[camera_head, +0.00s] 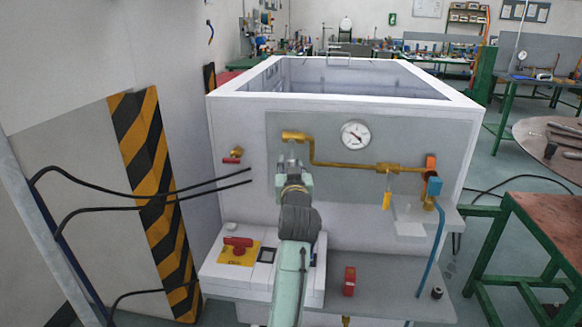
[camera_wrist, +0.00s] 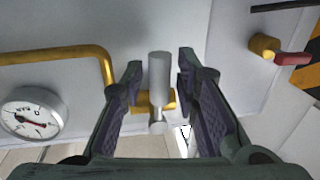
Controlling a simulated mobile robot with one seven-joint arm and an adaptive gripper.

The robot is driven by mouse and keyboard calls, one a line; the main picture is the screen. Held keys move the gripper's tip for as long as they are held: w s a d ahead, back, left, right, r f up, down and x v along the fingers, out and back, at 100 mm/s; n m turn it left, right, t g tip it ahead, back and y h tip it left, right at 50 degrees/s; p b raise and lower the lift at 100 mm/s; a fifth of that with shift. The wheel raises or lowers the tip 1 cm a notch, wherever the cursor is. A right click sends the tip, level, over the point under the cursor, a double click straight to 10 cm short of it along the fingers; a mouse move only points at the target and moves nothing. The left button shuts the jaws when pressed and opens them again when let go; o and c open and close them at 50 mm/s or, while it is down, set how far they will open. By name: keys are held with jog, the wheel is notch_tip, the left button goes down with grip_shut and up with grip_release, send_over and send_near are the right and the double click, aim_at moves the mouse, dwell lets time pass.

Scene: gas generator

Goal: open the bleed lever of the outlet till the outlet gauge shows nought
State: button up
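The outlet gauge (camera_head: 355,135) is a round white dial on the grey panel. It also shows in the wrist view (camera_wrist: 32,113), turned over; its needle is off the 0 mark, but I cannot read the value. A brass pipe (camera_head: 345,164) runs below it. A pale grey cylindrical handle (camera_wrist: 160,75) stands at a brass fitting (camera_wrist: 170,98) at the pipe's left end; it looks like the bleed lever. My gripper (camera_wrist: 160,82) is open, its fingers on either side of this handle with gaps visible. In the head view my gripper (camera_head: 291,165) hides most of the handle.
A small red-handled valve (camera_head: 232,160) is on the left. Black cables (camera_head: 150,188) cross at left. A red switch (camera_head: 237,242) sits below.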

grip_shut()
dwell(0.6)
